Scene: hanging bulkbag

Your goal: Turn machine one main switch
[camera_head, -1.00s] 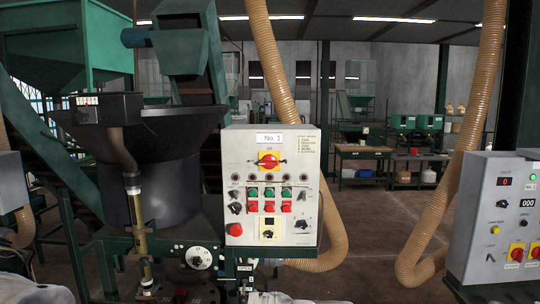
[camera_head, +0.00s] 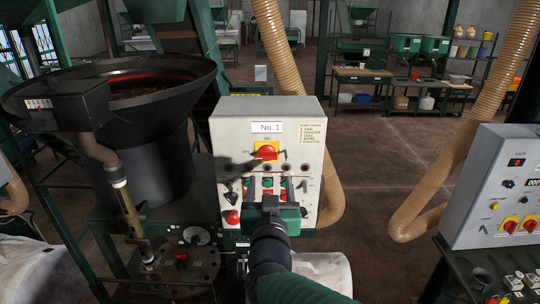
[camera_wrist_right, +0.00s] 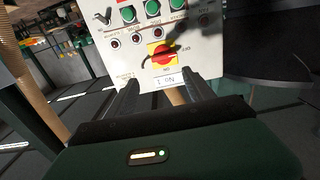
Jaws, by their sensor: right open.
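The No. 1 control box (camera_head: 230,135) is a light grey panel standing left of the picture's middle in the head view. Its main switch (camera_head: 266,151) is a red rotary knob on a yellow plate, below the "No. 1" label. My right gripper (camera_head: 270,186) is in front of the panel, below the main switch, with its two fingers apart and nothing between them. In the right wrist view the panel appears upside down, and the main switch (camera_wrist_right: 162,52) shows beyond the open fingers, apart from them. My left gripper is not in view.
Green and red buttons and a red knob (camera_head: 232,217) sit low on the panel, partly behind my gripper. A black hopper (camera_head: 150,140) stands close on the left. A tan hose (camera_head: 278,50) runs behind the box. Another control box (camera_head: 490,200) stands at right.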

